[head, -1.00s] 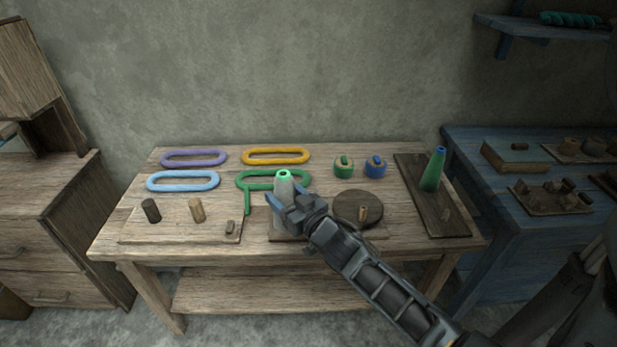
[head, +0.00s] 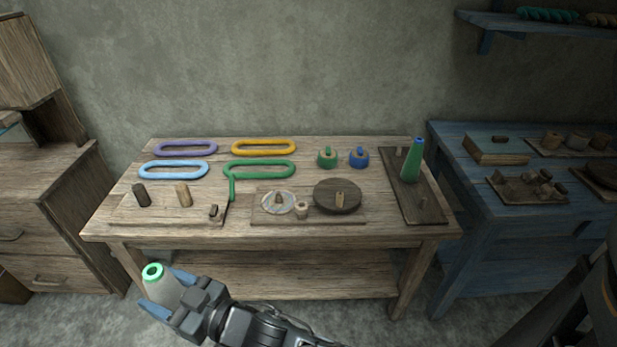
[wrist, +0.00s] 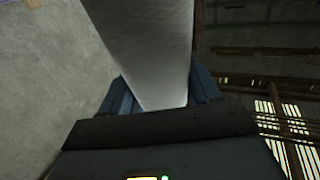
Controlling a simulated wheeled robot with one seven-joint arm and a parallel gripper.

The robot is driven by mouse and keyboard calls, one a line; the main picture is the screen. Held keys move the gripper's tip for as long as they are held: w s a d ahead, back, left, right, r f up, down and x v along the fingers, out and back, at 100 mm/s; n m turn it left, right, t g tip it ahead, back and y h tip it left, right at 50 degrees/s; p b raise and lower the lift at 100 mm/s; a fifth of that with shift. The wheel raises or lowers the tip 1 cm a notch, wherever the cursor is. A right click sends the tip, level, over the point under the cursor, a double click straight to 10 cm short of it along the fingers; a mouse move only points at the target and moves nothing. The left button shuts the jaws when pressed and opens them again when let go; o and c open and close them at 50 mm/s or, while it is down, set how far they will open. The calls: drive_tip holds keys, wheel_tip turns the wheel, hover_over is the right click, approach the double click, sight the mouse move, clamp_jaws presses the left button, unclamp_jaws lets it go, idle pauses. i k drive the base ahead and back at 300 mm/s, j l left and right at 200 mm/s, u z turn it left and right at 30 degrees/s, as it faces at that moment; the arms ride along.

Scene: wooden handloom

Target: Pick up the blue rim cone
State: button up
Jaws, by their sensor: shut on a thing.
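A green cone with a blue rim (head: 412,162) stands upright on a dark board (head: 424,210) at the right end of the wooden table, in the head view. My gripper (head: 169,292) is at the lower left of the head view, in front of the table and well apart from that cone. It is shut on a different cone, pale grey with a bright green rim (head: 153,272). In the wrist view the pale cone (wrist: 152,45) rises between the blue fingers. The blue rim cone is not in the wrist view.
The table (head: 290,228) also bears colored oval loops, a green pot (head: 327,159), a blue pot (head: 359,158), a dark round disc (head: 337,197) and short pegs. A pale disc with a peg (head: 278,202) lies bare. A blue bench (head: 455,225) stands right, a cabinet (head: 55,235) left.

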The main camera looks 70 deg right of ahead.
sight(410, 172)
drive_tip(key=k+j+z, duration=0.1)
drive_tip(key=k+z, duration=0.6)
drive_tip(key=z, duration=1.05)
